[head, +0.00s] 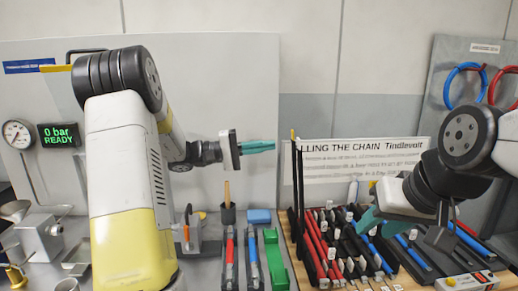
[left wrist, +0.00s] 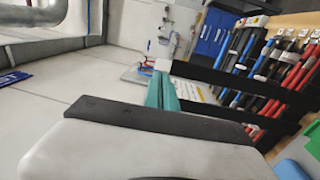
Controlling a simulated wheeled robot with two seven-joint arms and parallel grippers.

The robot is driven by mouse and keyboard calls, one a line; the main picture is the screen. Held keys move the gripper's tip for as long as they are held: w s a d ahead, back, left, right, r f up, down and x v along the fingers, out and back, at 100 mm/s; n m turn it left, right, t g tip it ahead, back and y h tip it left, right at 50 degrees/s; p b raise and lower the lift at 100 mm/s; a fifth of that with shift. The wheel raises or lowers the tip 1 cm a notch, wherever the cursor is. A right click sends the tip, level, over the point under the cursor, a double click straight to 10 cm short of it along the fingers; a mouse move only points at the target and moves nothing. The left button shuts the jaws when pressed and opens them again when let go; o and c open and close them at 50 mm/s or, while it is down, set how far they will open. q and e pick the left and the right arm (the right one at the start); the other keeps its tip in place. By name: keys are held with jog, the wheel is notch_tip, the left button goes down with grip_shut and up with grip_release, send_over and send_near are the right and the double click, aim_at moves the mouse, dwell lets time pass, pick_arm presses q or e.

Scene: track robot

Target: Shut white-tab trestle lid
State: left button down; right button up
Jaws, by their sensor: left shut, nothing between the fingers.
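The trestle lid (head: 300,185) looks like a frame of thin black bars standing up at the left end of the wooden tool rack. In the left wrist view its two black bars (left wrist: 235,80) reach in from the right, and a white tab (left wrist: 163,65) shows at the tip of the upper one. My left gripper (head: 272,146) is shut and empty, left of the bars in the head view. Its teal fingers (left wrist: 160,92) appear close to the bar ends; I cannot tell whether they touch. My right gripper (head: 382,224) hangs over the rack, its teal fingers seemingly apart.
The wooden rack (head: 290,232) holds several red, blue and black tools with white tags. A green tray (head: 276,262), a blue block (head: 259,216) and upright tools stand left of it. A lettered sign (head: 365,160) is behind. A grey panel with hoses (head: 463,82) rises at right.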

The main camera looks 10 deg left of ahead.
pick_arm(q)
jog(key=x, duration=0.6)
jog(key=shift+d, duration=0.15)
